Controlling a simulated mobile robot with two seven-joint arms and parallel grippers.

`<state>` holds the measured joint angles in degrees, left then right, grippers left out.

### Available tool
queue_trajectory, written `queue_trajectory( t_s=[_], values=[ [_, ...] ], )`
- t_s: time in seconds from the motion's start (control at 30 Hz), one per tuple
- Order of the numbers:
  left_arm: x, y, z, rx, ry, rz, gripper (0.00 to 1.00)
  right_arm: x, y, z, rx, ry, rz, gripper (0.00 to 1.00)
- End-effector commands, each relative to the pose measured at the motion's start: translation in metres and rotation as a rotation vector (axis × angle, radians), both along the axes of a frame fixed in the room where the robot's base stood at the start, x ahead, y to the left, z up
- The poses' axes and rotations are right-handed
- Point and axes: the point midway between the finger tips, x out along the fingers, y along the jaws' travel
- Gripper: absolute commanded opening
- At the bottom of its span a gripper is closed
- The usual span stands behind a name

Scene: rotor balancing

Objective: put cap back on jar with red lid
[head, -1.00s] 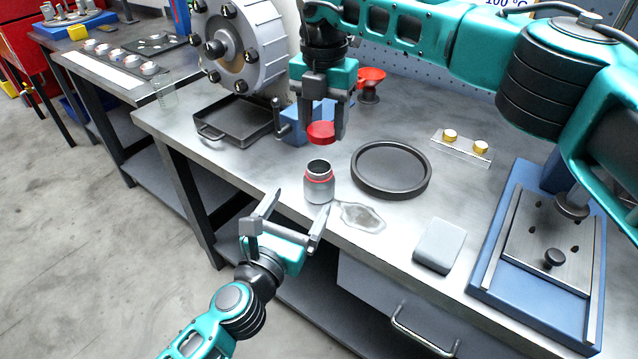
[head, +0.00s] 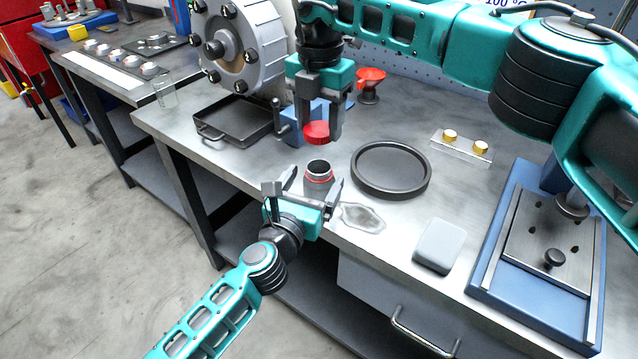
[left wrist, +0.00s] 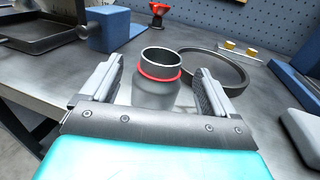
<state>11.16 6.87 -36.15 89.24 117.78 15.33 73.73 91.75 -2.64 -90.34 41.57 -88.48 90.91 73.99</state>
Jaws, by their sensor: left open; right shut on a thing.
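The jar (head: 319,174) stands upright and open on the bench, a grey body with a red ring below its dark mouth. In the left wrist view the jar (left wrist: 158,92) sits between the spread fingers. My left gripper (head: 312,188) is open, its fingers on either side of the jar, with a visible gap at the right finger. The red lid (head: 317,131) is held in my right gripper (head: 319,124), which is shut on it above and behind the jar. The lid is apart from the jar.
A black ring (head: 391,187) lies right of the jar, and a wet-looking puddle (head: 362,217) in front of it. A grey block (head: 440,246) and a blue fixture (head: 480,283) are farther right. A black tray (head: 214,131) and a red funnel (head: 370,77) stand behind.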

Motion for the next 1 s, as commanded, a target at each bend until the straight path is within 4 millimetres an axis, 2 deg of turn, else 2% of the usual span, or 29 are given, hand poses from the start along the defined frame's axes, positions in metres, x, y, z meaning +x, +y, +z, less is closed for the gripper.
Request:
queue_trajectory(
  t_s=[0.1, 0.3, 0.5, 0.8, 1.0],
  values=[
    [0.02, -0.008, 0.0, -0.001, 0.0, 0.0, 0.89, 0.0, 0.0, 0.0, 0.0, 0.0, 0.0, 0.27],
    [0.042, -0.016, 0.0, -0.001, -0.001, 0.002, 0.89, 0.0, 0.0, 0.0, 0.0, 0.0, 0.001, 0.27],
    [0.05, -0.019, 0.0, 0.0, 0.0, 0.0, 0.89, 0.0, 0.0, 0.0, 0.0, 0.0, 0.001, 0.27],
    [0.051, -0.019, 0.0, -0.001, 0.0, 0.0, 0.89, 0.0, 0.0, 0.0, 0.0, 0.0, 0.001, 0.27],
    [0.05, -0.019, 0.0, 0.0, 0.0, 0.0, 0.69, 0.0, 0.0, 0.0, 0.0, 0.0, 0.001, 0.27]
  ],
)
